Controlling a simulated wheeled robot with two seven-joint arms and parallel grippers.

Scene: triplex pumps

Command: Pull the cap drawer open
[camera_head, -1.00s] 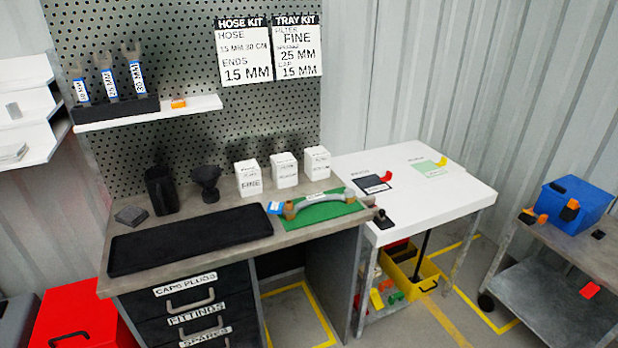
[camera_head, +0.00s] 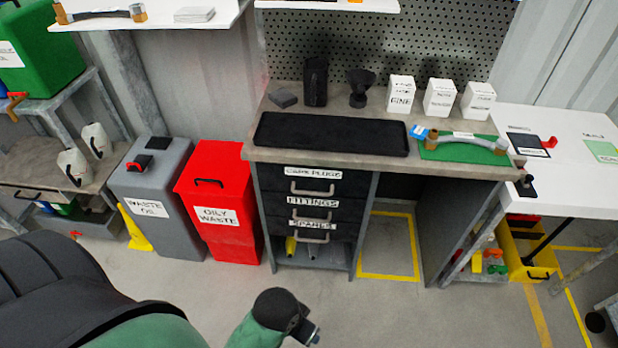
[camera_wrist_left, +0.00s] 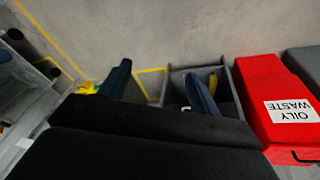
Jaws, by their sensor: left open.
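The cap drawer (camera_head: 315,178), labelled CAPS PLUGS, is the top black drawer under the grey workbench, with a metal bar handle (camera_head: 308,189). It looks shut. Below it are the FITTINGS drawer (camera_head: 312,208) and the SPARES drawer (camera_head: 310,230). My left arm comes in at the bottom of the head view, and its gripper (camera_head: 306,332) is partly cut off, low in front of the cabinet and apart from it. In the left wrist view the two dark blue fingers (camera_wrist_left: 158,90) are spread with nothing between them. My right gripper is not in view.
A red OILY WASTE bin (camera_head: 218,215) and a grey waste oil bin (camera_head: 150,195) stand left of the cabinet. A black tray (camera_head: 332,135) lies on the bench above. A yellow-marked floor area (camera_head: 388,250) is open to the right. The floor in front is clear.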

